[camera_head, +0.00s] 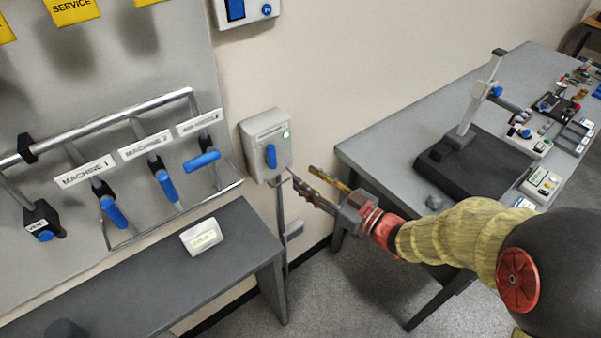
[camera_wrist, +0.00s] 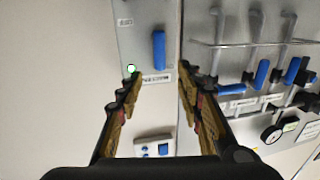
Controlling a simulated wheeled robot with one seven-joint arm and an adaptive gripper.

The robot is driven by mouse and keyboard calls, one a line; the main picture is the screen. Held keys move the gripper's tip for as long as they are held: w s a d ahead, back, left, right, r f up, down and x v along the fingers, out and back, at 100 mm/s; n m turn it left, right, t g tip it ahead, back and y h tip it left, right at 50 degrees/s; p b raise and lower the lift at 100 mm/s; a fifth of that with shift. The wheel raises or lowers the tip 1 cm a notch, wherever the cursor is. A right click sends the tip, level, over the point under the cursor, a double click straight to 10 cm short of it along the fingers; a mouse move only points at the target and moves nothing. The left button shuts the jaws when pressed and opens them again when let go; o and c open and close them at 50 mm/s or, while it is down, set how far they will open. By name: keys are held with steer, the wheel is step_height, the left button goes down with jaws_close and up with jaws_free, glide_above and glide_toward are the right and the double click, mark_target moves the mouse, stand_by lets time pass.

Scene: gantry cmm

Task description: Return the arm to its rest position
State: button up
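My gripper (camera_head: 302,172) is at the end of my arm, which reaches in from the right in the head view. Its two fingers are spread apart with nothing between them. In the wrist view the open fingers (camera_wrist: 160,76) point at a grey wall box (camera_wrist: 136,35) with a blue handle (camera_wrist: 159,50). In the head view this box (camera_head: 252,140) and its upright blue handle (camera_head: 271,156) are just left of the fingertips. A small green light (camera_head: 286,135) is on the box. The fingers look apart from the handle; the exact gap cannot be told.
A wall panel on the left carries several blue-handled levers (camera_head: 113,211) behind a metal rail (camera_head: 100,129). A grey table (camera_head: 385,160) with instruments is on the right, beside my arm. Floor shows between them.

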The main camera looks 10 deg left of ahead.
steer(key=shift+d, duration=0.15)
stand_by(0.4)
steer(key=w+d+f+m+h, duration=0.1)
steer(key=w+d+f+h, duration=0.15)
steer(key=f, duration=0.25)
steer(key=w+d+f+m+h, duration=0.1)
steer(key=d+f+h, duration=0.3)
steer(key=f, duration=0.1)
steer(key=s+d+f+m+h, duration=0.2)
steer(key=d+m+h, duration=0.2)
steer(key=d+h, duration=0.7)
steer(key=s+d+r+m+g, duration=0.2)
steer(key=s+d+r+g, duration=0.15)
steer(key=s+d, duration=0.35)
steer(key=s+d+r+m+g, duration=0.2)
steer(key=s+d+r, duration=0.2)
steer(key=s, duration=0.5)
steer(key=s+r+m+t+y, duration=0.1)
steer(key=s+r+m+t, duration=0.1)
steer(key=s+r, duration=0.5)
step_height(320, 180, up, 4)
steer(key=shift+s+a+r+y, duration=0.2)
steer(key=shift+s+a+y, duration=0.05)
steer(key=shift+y, duration=0.1)
